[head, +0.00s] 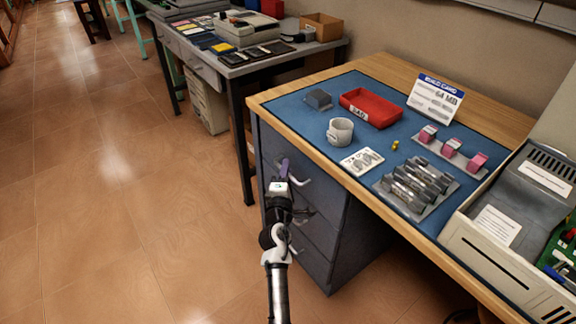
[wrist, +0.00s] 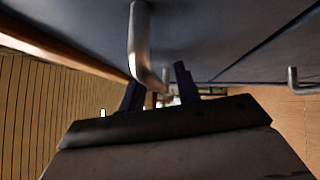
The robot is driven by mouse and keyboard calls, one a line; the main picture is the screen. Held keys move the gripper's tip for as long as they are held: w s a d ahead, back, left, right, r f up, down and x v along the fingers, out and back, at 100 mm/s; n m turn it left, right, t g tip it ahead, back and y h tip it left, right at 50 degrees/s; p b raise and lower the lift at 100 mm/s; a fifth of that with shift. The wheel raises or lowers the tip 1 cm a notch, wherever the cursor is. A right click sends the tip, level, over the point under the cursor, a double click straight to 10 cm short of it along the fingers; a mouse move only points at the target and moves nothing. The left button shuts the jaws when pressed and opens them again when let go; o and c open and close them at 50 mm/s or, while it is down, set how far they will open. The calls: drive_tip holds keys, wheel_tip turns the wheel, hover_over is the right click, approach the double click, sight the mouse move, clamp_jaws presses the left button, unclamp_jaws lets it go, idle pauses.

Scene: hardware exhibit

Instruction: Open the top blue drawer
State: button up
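The blue-grey drawer unit (head: 318,245) stands under the left end of the wooden worktable. Its top drawer (head: 322,192) looks shut, with its front flush with the unit. The drawer's metal bar handle (head: 298,181) sticks out beside my gripper (head: 281,170). In the wrist view, the bent handle (wrist: 140,40) comes down from the drawer front and reaches between the two dark fingers of my gripper (wrist: 160,88). The fingers are apart, with gaps beside the handle, and hold nothing. The handle's far end is partly hidden by the gripper.
A lower handle (wrist: 292,82) shows at the right of the wrist view. The blue-topped worktable (head: 310,128) carries a mug (head: 341,131), a red tray (head: 372,110) and metal parts. A second desk (head: 205,65) stands behind. The floor to the left is clear.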

clamp_jaws()
idle(0.3)
drive_tip(key=shift+a, duration=0.1)
